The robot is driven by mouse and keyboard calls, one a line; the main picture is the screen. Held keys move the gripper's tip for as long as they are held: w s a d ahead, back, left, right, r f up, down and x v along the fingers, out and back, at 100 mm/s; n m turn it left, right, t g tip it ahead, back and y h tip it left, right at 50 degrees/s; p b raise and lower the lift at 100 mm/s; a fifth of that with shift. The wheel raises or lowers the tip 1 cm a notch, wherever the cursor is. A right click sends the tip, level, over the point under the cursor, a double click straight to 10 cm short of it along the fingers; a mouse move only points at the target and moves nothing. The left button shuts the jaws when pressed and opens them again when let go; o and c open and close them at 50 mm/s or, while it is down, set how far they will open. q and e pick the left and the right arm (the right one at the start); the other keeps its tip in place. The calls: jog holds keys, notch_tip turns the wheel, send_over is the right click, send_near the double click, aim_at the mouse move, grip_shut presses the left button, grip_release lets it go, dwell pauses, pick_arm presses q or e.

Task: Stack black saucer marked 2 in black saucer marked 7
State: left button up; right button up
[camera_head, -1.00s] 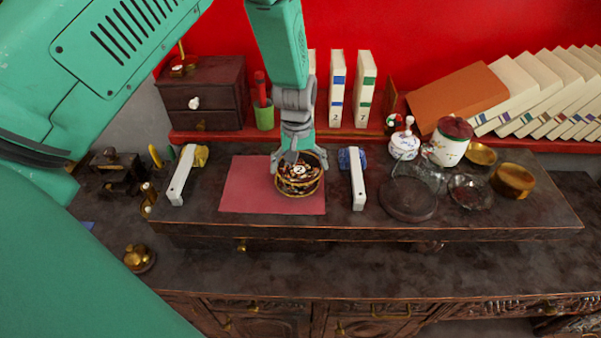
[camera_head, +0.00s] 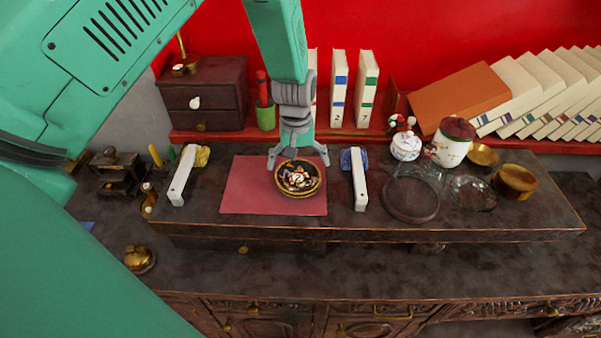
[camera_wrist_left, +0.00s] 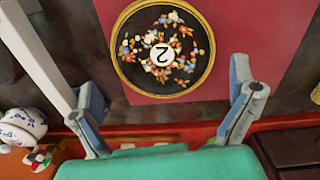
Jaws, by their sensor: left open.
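The black saucer marked 2 (camera_head: 298,177) has a gold rim and a flower pattern around a white number disc. It lies on the red mat (camera_head: 245,190), and a second gold edge shows just below its rim, as of another saucer under it. In the left wrist view the saucer marked 2 (camera_wrist_left: 140,72) shows its number clearly. No 7 can be read; any saucer beneath is mostly hidden. My left gripper (camera_head: 299,161) is open at the saucer's far side, fingers spread and apart from its rim. The left wrist view shows both fingers (camera_wrist_left: 165,88) with nothing between them.
White bars (camera_head: 182,176) and (camera_head: 359,180) stand on either side of the mat. To the right are a dark round plate (camera_head: 411,200), glass dishes, a lidded jar (camera_head: 450,143) and a brass bowl (camera_head: 515,181). Books (camera_head: 366,90) stand behind. The front ledge is mostly clear.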

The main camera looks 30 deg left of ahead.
aim_at(297, 177)
pick_arm(q)
notch_tip(297, 177, up, 8)
jog(key=shift+s+a, duration=0.1)
jog(key=shift+a, duration=0.1)
dwell(0.5)
jog(key=shift+s, duration=0.1)
